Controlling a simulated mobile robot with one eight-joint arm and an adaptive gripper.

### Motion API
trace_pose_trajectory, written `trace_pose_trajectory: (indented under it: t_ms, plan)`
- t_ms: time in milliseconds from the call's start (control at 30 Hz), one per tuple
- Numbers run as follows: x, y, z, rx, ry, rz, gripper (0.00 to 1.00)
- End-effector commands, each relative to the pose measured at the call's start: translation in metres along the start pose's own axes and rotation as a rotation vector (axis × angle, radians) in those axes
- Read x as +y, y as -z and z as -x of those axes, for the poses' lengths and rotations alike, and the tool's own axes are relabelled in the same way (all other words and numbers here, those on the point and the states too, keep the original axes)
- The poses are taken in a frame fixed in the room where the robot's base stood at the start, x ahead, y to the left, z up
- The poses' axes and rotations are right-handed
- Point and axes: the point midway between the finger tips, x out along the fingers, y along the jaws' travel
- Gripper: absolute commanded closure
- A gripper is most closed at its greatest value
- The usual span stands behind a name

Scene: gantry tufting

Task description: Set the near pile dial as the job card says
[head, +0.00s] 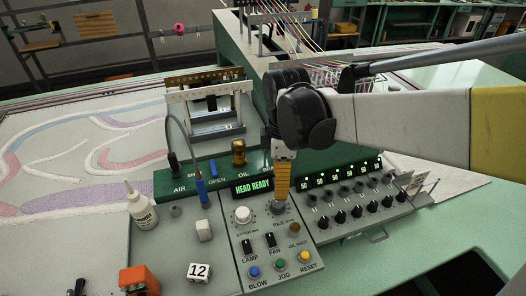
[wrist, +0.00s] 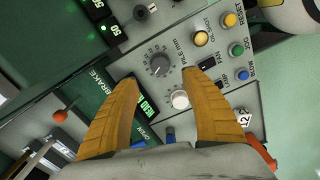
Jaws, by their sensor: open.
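The pile dial is a dark grey round knob (wrist: 159,65) with a scale around it, on the grey control panel (head: 285,248). In the wrist view it shows between and just beyond the tips of my open, empty gripper (wrist: 168,78). In the head view my gripper (head: 281,198) points down over the dial and partly hides it. I cannot tell whether a finger touches it. The dial's pointer reading is too small to make out.
A white stitch knob (head: 242,214) sits close left of the pile dial; the wrist view shows it too (wrist: 180,98). Lamp and fan switches (head: 270,240) and coloured buttons lie below. A green "HEAD READY" display (head: 253,188) stands behind. Several black knobs (head: 355,211) line the right.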

Motion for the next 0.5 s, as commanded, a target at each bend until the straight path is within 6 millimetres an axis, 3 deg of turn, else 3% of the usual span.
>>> trace_pose_trajectory:
  t_ms: [300,500]
  plan:
    - [0.001,0.0,-0.066,0.001,-0.002,-0.003,0.45]
    - [0.001,0.0,-0.09,0.001,-0.003,-0.004,0.45]
